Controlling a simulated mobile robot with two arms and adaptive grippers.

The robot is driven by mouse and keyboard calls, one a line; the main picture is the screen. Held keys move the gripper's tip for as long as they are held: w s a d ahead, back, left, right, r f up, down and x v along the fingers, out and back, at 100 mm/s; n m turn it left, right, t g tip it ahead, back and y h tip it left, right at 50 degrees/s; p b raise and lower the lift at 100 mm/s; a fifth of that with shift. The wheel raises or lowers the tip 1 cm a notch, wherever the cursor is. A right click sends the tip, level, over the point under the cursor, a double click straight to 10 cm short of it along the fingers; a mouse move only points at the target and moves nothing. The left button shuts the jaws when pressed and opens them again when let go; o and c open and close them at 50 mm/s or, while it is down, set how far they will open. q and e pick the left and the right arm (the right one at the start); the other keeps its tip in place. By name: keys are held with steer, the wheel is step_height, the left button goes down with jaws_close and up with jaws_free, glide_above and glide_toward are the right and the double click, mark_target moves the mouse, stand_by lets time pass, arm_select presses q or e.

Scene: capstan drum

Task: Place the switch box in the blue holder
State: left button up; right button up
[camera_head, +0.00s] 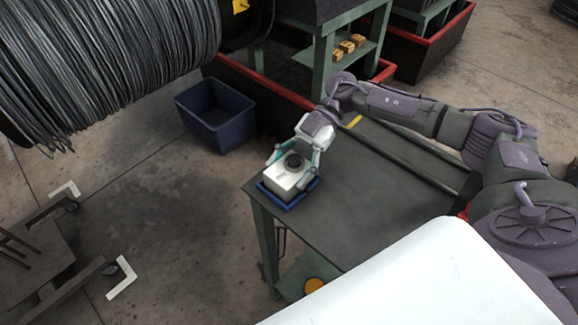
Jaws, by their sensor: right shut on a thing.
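The switch box (287,178) is a white box with a dark round knob on top. It sits in or just over the blue holder (289,205), a shallow blue tray at the left corner of the dark table (370,205). I cannot tell whether the box rests fully on the tray's floor. My right gripper (292,157) is over the box from above, with its fingers on either side, shut on it. My left gripper is out of the frame.
A large cable drum (105,60) fills the upper left. A green-framed shelf with small yellow blocks (343,47) stands behind. The table's middle is clear.

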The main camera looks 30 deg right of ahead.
steer(key=o, duration=1.7)
steer(key=shift+f, duration=0.15)
steer(key=b+v, duration=0.4)
steer(key=v, duration=0.7)
steer(key=shift+w+d+r, duration=0.1)
steer(key=shift+d+r, duration=0.25)
steer(key=shift+d, duration=0.1)
